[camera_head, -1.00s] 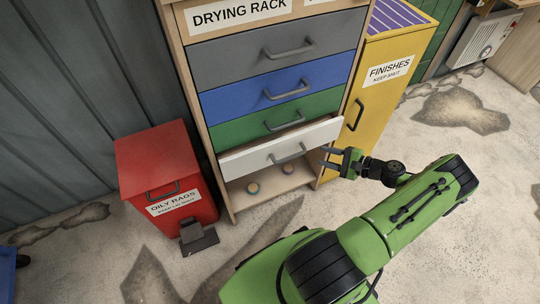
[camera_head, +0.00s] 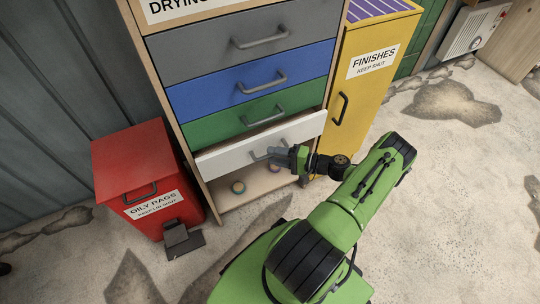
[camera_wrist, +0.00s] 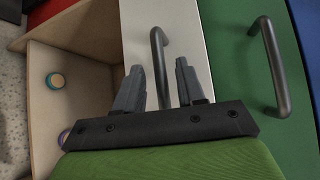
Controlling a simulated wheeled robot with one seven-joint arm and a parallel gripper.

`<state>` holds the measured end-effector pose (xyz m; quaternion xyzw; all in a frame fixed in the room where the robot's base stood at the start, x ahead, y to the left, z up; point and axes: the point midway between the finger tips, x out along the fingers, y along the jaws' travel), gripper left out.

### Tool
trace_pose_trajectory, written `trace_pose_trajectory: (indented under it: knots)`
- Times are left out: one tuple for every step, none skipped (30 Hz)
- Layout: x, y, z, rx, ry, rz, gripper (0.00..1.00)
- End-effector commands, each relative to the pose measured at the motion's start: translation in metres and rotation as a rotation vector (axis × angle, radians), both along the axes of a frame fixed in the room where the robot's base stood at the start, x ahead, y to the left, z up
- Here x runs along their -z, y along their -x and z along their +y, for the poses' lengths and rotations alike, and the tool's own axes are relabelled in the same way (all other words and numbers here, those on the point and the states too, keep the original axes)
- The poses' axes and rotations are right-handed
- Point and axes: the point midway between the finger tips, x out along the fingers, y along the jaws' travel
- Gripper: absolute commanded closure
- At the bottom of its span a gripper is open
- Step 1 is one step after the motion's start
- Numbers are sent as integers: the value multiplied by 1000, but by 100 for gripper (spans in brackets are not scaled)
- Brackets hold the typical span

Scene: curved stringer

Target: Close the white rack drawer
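The white drawer (camera_head: 225,157) is the lowest drawer of the wooden drying rack and stands out a little from the drawers above it. It has a grey bar handle (camera_head: 258,157); in the wrist view the handle (camera_wrist: 160,60) stands upright in the picture on the white drawer front (camera_wrist: 190,25). My gripper (camera_head: 279,154) is in front of the right part of the drawer, near the handle. In the wrist view my gripper (camera_wrist: 159,85) has its two fingers apart with nothing held between them. The handle's lower part shows between the fingers; I cannot tell if they touch it.
Above are the green (camera_head: 230,118), blue (camera_head: 215,92) and grey (camera_head: 200,50) drawers, looking shut. An open shelf (camera_head: 228,199) below holds small round items. A red oily rags bin (camera_head: 125,165) stands left, and a yellow finishes cabinet (camera_head: 365,95) right. The floor at right is clear.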

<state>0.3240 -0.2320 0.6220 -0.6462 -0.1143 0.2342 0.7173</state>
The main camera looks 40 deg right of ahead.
Motion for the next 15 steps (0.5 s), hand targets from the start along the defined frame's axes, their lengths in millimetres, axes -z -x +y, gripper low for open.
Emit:
trace_pose_trajectory:
  knots:
    - [2, -7, 4, -3, 0, -2, 61]
    - [2, -10, 6, -2, 0, -1, 61]
    - [3, -14, 8, -1, 0, -1, 61]
    - [3, -16, 9, -1, 1, -2, 61]
    - [3, -17, 10, -1, 1, -2, 61]
    - [3, -19, 10, 0, 0, -1, 61]
    - [3, -19, 10, 1, 1, -1, 61]
    - [3, -19, 10, 1, 1, -1, 61]
    - [3, -19, 10, 1, 1, -1, 61]
    - [3, -19, 10, 1, 1, -1, 61]
    - [3, -19, 10, 1, 1, -1, 61]
    - [3, -19, 10, 1, 1, -1, 61]
    - [3, -19, 10, 1, 1, -1, 62]
    - [3, -19, 10, 1, 1, -1, 67]
    - [3, -19, 10, 1, 1, -1, 73]
